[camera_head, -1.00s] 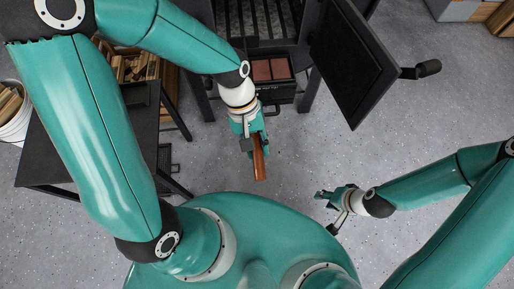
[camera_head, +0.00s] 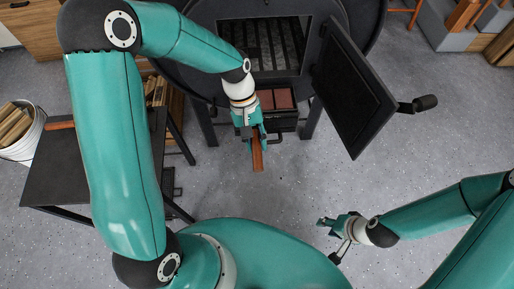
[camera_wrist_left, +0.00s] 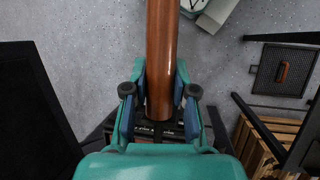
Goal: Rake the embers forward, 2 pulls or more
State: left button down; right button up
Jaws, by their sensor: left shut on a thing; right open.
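My left gripper (camera_head: 250,130) is shut on a brown wooden handle (camera_head: 257,156), which I take to be the rake's. In the left wrist view the handle (camera_wrist_left: 160,50) runs between both fingers (camera_wrist_left: 160,97). The rake's head is hidden in both views. The gripper is in front of and below the stove opening. The barrel stove (camera_head: 226,32) is open, with dark bars (camera_head: 270,50) inside; I cannot make out glowing embers. My right gripper (camera_head: 326,224) is open and empty, low over the floor at right.
The stove door (camera_head: 352,88) hangs open to the right, its handle (camera_head: 418,104) sticking out. A drawer with reddish-brown contents (camera_head: 277,99) is under the opening. A dark table (camera_head: 62,165) and a white bucket of wood (camera_head: 22,150) are at left. The floor between my arms is clear.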

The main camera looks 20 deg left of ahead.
pick_arm(q)
jog(key=w+a+p, duration=0.1)
jog(key=w+a, duration=0.1)
jog(key=w, duration=0.2)
jog(key=w+a+p, duration=0.1)
jog(key=w+a, duration=0.1)
jog(key=w, duration=0.2)
jog(key=w+a, duration=0.2)
jog(key=w, duration=0.2)
jog(key=shift+w+a+f+p, duration=0.15)
jog(key=shift+a+f+p, duration=0.05)
jog(key=shift+a+p, duration=0.2)
jog(key=w, duration=0.1)
jog(key=w+a, duration=0.1)
jog(key=w, duration=0.1)
jog(key=shift+a+f, duration=0.1)
jog(key=shift+a, duration=0.2)
jog(key=shift+s+d+f+b, duration=0.65)
jog(key=shift+s+d+f, duration=1.35)
jog(key=shift+s, duration=2)
jog(key=shift+s+d+r+p, duration=0.15)
jog(key=shift+r+p, duration=0.35)
jog(key=shift+r, duration=0.35)
jog(key=shift+s+d+r+p, duration=0.15)
jog(key=shift+r+p, duration=0.35)
jog(key=shift+r, duration=0.3)
jog(key=shift+s+d+r+p, duration=0.15)
jog(key=shift+r+p, duration=0.35)
jog(key=shift+r, duration=0.35)
jog(key=shift+w, duration=0.15)
